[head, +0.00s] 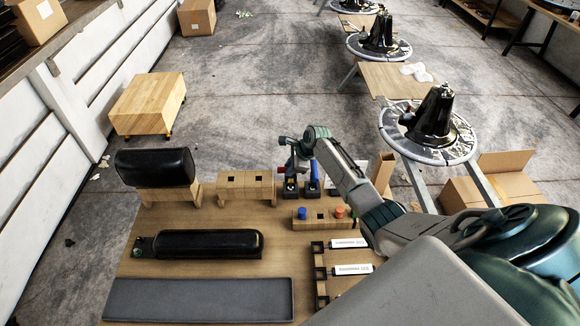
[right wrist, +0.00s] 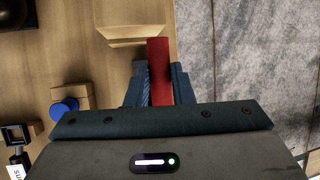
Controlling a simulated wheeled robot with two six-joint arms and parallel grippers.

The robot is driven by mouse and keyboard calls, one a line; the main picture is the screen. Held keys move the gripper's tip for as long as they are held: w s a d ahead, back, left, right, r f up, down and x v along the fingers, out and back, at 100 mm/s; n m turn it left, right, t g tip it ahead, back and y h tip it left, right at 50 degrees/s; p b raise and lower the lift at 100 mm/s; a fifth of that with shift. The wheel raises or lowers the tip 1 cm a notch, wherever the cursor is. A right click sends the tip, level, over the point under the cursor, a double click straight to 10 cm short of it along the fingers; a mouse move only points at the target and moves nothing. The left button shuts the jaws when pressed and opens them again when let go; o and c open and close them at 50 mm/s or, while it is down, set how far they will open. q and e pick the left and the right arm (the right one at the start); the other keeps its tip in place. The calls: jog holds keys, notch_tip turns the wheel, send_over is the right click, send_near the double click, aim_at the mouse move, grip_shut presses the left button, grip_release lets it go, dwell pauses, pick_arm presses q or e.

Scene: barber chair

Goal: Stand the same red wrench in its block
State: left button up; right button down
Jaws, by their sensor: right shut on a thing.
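In the right wrist view the red wrench (right wrist: 160,68) shows as a red bar between the fingers of my right gripper (right wrist: 158,90), which is shut on it. In the head view my right gripper (head: 294,166) is over the far edge of the wooden table, just above a small dark block (head: 291,188). Only a speck of red shows there, so the wrench's lower end is hidden. A second dark block (head: 313,188) stands right beside it, with a blue handle (head: 315,170) upright in it. I cannot tell whether the wrench touches the near block. My left gripper is out of view.
A wooden block with square holes (head: 245,183) stands left of the gripper. In front is a low wooden block (head: 312,222) with blue and red-orange caps.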

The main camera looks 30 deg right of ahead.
dwell(0.3)
jog(key=c, duration=1.2)
grip_release()
jog(key=shift+f, duration=0.1)
jog(key=b+v, duration=0.2)
jog(key=v, duration=0.9)
jog(key=shift+a, duration=0.1)
jog(key=shift+s, duration=0.1)
